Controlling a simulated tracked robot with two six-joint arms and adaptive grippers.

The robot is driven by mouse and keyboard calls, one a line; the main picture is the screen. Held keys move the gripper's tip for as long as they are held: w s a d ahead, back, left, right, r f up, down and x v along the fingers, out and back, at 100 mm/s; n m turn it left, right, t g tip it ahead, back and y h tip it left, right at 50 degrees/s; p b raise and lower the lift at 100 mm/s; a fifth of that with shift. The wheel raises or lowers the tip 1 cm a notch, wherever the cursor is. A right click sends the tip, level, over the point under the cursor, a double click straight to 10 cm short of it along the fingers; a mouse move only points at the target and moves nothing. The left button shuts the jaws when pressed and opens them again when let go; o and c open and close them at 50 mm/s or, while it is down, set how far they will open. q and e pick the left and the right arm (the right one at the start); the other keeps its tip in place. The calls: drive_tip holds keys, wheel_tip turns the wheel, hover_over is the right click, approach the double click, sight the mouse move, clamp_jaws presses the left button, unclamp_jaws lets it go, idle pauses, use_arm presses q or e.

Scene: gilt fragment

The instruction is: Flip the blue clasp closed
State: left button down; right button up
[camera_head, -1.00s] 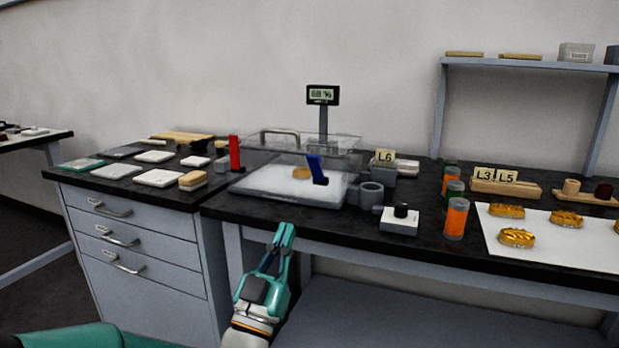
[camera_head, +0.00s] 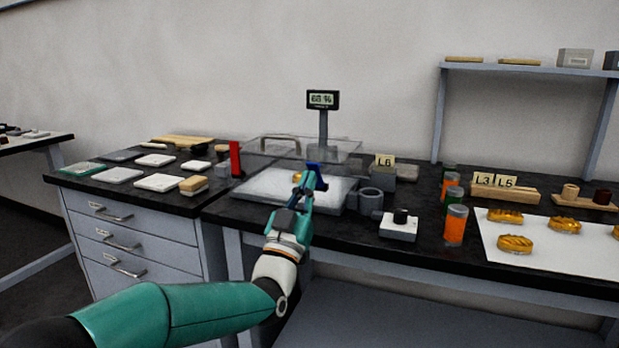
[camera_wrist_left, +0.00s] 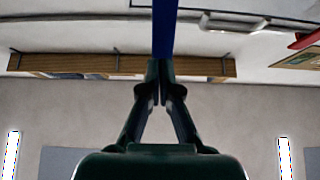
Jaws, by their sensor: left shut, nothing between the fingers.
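The blue clasp (camera_head: 315,170) stands at the front of the clear-lidded box (camera_head: 262,189), mostly hidden behind my left gripper. My left gripper (camera_head: 308,172) is shut and empty, its fingertips at the clasp in the head view. In the left wrist view the blue clasp (camera_wrist_left: 165,28) rises as a blue bar just beyond the closed fingertips (camera_wrist_left: 160,68). I cannot tell whether they touch. The red clasp (camera_head: 235,158) stands upright at the box's left. A gilt piece (camera_head: 297,177) shows partly inside the box. My right gripper is not in view.
A grey cylindrical holder (camera_head: 371,201) and a white block with a black knob (camera_head: 399,225) stand right of the box. Orange-filled jars (camera_head: 455,226) and a white sheet (camera_head: 497,241) with gilt pieces lie further right. A display (camera_head: 322,99) stands behind.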

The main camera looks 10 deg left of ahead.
use_arm(q)
drive_tip(key=shift+w+d+r, duration=0.1)
drive_tip(key=shift+w+r, duration=0.25)
drive_tip(key=shift+w, duration=0.15)
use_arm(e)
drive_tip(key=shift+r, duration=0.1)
